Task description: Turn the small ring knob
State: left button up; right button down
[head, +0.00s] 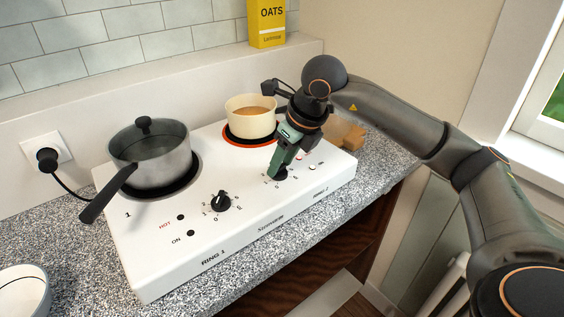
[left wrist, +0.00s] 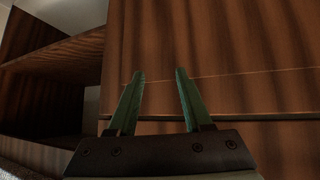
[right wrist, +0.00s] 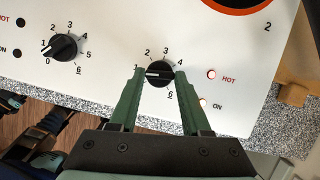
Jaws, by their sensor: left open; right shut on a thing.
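The white hob (head: 240,230) has two knobs. The small ring's black knob (right wrist: 160,73) sits between my right gripper's fingertips in the right wrist view; its white mark points left, near the 1. My right gripper (head: 279,172) is shut on this knob, hiding most of it in the head view. The small ring (head: 240,141) glows red under a cream pot (head: 252,118) of orange-brown contents. The other black knob (head: 220,202) stands to the left, free. My left gripper (left wrist: 160,90) is open and empty before brown wood in the left wrist view.
A grey lidded saucepan (head: 150,160) stands on the larger ring, its handle toward the front left. An oats box (head: 267,24) stands behind; a white bowl (head: 24,290) is front left.

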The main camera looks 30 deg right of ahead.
jog(key=n+y, duration=0.1)
jog(key=n, duration=0.1)
jog(key=shift+d+n, duration=0.15)
jog(key=shift+n, duration=0.15)
jog(key=shift+w+n+g+y, duration=0.1)
jog(key=shift+n+g+y, duration=0.2)
jog(key=shift+n, duration=0.8)
jog(key=shift+d+n+g+y+p, duration=0.1)
jog(key=shift+n+g+y+p, duration=0.25)
jog(key=shift+n, duration=0.55)
pick_arm(q)
jog(key=shift+a+r, duration=0.2)
jog(key=shift+r, duration=0.05)
pick_arm(e)
jog(key=shift+n, duration=0.3)
pick_arm(q)
jog(key=shift+d+r, duration=0.1)
pick_arm(e)
jog(key=shift+c, duration=1.8)
grip_release()
